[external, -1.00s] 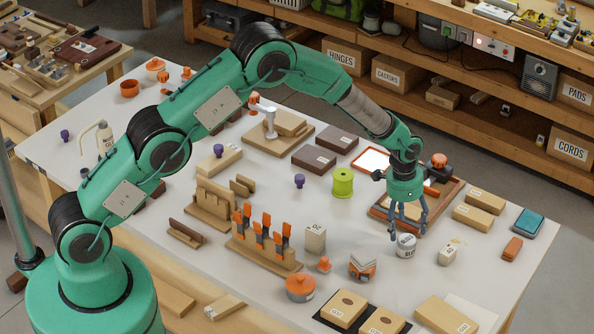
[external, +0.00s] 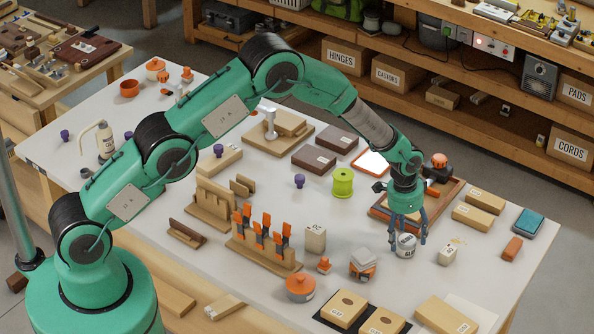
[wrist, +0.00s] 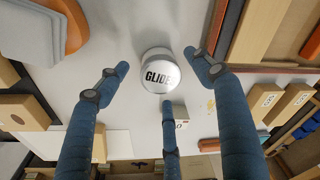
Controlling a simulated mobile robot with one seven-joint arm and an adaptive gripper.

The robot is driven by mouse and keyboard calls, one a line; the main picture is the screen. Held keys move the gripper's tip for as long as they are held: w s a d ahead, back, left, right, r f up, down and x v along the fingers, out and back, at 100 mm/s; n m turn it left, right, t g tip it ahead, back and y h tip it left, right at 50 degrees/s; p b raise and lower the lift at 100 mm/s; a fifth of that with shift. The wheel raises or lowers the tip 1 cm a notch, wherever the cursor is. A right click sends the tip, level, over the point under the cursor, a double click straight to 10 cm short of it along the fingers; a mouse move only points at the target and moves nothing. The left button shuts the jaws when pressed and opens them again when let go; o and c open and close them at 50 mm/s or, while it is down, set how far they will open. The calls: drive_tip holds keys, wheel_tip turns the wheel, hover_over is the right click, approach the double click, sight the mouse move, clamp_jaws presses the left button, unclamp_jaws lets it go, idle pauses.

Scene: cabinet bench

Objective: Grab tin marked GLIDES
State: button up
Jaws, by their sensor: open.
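The tin marked GLIDES (external: 406,246) is a small white-and-grey cylinder standing upright on the white bench. In the wrist view the tin (wrist: 158,72) shows its black lettering, with the last letter cut off by the curve. My gripper (external: 406,238) hangs above and around the tin, its blue fingers pointing down. In the wrist view my gripper (wrist: 165,85) has its three fingers spread apart, with the tin between and a little beyond their tips. I see clear gaps between the fingers and the tin, and nothing is held.
A pale block (external: 448,252) stands close to the right of the tin. A grey-and-orange sanding block (external: 363,264) is to its left. A wooden tray (external: 440,195) lies just behind. Cardboard-coloured boxes (external: 472,217) are at the right. Bare bench lies in front of the tin.

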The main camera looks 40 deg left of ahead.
sight(407, 239)
drive_tip(key=shift+w+d+f, duration=0.15)
drive_tip(key=shift+f, duration=1.5)
drive_tip(key=shift+c, duration=0.5)
drive_tip(key=c, duration=1.2)
